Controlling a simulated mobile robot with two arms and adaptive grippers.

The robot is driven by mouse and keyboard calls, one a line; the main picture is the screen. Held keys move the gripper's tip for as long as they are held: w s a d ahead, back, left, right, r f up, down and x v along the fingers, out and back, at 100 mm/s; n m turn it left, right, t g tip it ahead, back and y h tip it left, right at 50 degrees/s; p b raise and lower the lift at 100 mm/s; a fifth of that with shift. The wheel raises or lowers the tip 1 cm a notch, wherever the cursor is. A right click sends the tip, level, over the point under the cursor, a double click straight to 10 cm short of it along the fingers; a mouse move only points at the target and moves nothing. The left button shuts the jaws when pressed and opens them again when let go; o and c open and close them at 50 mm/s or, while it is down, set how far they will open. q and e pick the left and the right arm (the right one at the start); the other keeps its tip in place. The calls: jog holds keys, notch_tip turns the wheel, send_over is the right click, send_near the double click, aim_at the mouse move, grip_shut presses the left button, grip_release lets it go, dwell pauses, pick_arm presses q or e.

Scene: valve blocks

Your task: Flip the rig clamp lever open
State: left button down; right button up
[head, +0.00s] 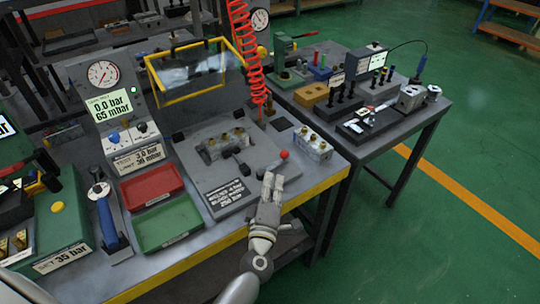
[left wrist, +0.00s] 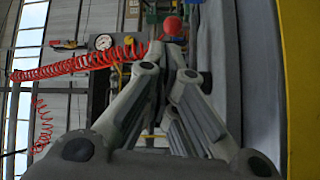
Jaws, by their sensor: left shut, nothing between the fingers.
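The rig (head: 262,150) is a grey plate on the bench with a brass-fitted valve block (head: 226,142) on it. The clamp lever has a red ball knob (head: 284,154) on its right end, low over the plate's right side. My left gripper (head: 273,178) is shut and empty, just in front of the knob in the head view. In the left wrist view the knob (left wrist: 172,25) shows just beyond the fingertips (left wrist: 172,48). I cannot tell whether they touch. My right gripper is not in view.
A second valve block (head: 313,145) sits right of the rig. Red (head: 151,186) and green (head: 166,224) trays lie to the left. A coiled red hose (head: 246,50) hangs behind. The bench's yellow front edge (head: 215,254) runs under my left arm.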

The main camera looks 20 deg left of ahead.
pick_arm(q)
jog(key=shift+w+a+f+n+g+y, duration=0.1)
jog(key=shift+a+f+n+g+y, duration=0.3)
jog(key=shift+a+n+y, duration=0.5)
jog(key=shift+d, duration=0.1)
jog(key=x, duration=1)
jog(key=shift+h+p, duration=0.3)
